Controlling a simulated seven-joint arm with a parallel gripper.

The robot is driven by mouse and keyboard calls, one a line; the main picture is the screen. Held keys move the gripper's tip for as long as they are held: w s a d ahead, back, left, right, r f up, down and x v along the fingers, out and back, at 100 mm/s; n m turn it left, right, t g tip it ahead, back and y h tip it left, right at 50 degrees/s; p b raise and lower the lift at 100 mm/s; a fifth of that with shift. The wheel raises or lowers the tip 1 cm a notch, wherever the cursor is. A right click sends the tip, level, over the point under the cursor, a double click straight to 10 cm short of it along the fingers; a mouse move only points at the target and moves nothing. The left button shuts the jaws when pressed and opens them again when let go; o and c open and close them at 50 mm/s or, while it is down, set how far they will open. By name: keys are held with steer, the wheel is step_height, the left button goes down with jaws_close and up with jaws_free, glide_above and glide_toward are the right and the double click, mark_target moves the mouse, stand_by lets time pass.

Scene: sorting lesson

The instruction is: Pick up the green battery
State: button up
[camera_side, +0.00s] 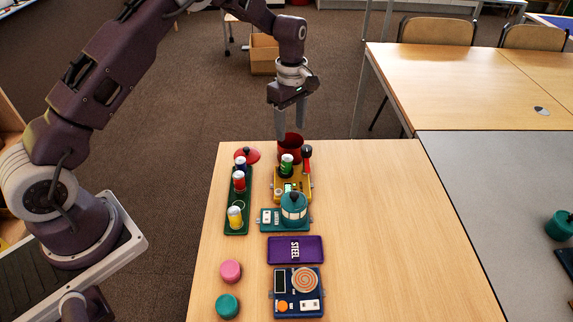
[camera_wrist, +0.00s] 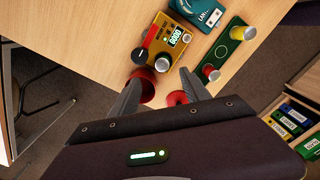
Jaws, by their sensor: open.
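The green battery (camera_side: 287,165) stands upright at the yellow device (camera_side: 302,186) near the far edge of the table. In the wrist view a silver round top (camera_wrist: 162,64) by the yellow device (camera_wrist: 158,38) seems to be the battery's end; its green side is hardly visible there. My gripper (camera_side: 291,134) is open and empty, pointing down above the far table edge, higher than the battery and behind it. In the wrist view my gripper's fingers (camera_wrist: 163,82) are spread apart, with the silver top just beyond their tips.
A red cup (camera_side: 290,146) stands just behind the battery, below my fingers. A red-and-black lever (camera_side: 307,158) rises close on its right. A green tray (camera_side: 237,212) with blue, red and yellow batteries lies left. A teal lantern (camera_side: 293,208) stands in front. The table's right side is clear.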

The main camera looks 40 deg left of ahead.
mark_target(288, 157)
steer(key=shift+n, duration=0.7)
steer(key=f, duration=1.2)
steer(key=shift+s+a+f, duration=0.1)
steer(key=shift+s+a, duration=0.15)
steer(key=shift+a, duration=0.05)
jaws_close()
